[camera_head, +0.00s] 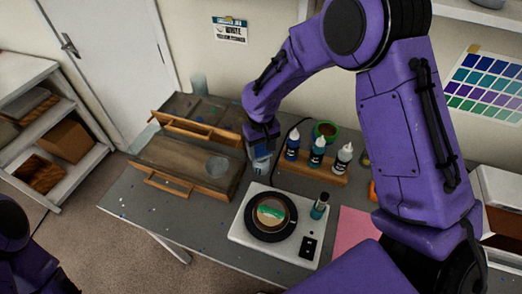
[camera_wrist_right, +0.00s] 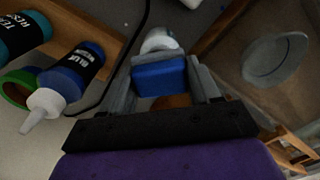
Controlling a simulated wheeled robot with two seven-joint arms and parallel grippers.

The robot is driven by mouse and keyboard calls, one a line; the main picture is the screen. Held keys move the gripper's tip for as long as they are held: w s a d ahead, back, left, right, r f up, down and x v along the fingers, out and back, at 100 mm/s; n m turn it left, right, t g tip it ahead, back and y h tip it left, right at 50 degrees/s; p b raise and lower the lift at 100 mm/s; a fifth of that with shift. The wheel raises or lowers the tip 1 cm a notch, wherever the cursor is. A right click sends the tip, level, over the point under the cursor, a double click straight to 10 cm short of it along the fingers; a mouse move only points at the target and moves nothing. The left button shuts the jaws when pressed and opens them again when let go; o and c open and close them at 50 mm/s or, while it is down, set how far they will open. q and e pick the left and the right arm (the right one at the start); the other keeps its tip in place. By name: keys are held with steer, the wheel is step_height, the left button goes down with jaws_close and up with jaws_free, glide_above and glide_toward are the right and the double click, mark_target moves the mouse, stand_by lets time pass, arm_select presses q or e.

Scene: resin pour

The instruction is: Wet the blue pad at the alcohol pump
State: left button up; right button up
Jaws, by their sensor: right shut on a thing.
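My right gripper (camera_head: 262,145) is shut on the blue pad (camera_wrist_right: 160,76), which sits between its two fingers in the right wrist view. In the head view my gripper hides most of the pad. A whitish, clear-sided container that looks like the alcohol pump (camera_head: 261,163) stands just below the gripper on the table. Its pale top (camera_wrist_right: 159,41) shows right beyond the pad in the wrist view. I cannot tell whether pad and pump touch. Only part of my left arm shows at the lower left; its gripper is out of the picture.
A wooden rack (camera_head: 325,170) of dropper bottles stands right of the gripper, with a green-rimmed cup (camera_head: 326,130) behind. A white turntable unit (camera_head: 245,229) is in front. A wooden tray (camera_head: 180,150) with a round clear dish (camera_head: 217,166) lies left. A black cable (camera_head: 277,160) runs close by.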

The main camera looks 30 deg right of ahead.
mark_target(261, 148)
steer(key=shift+r, duration=2.85)
steer(key=shift+a, duration=0.1)
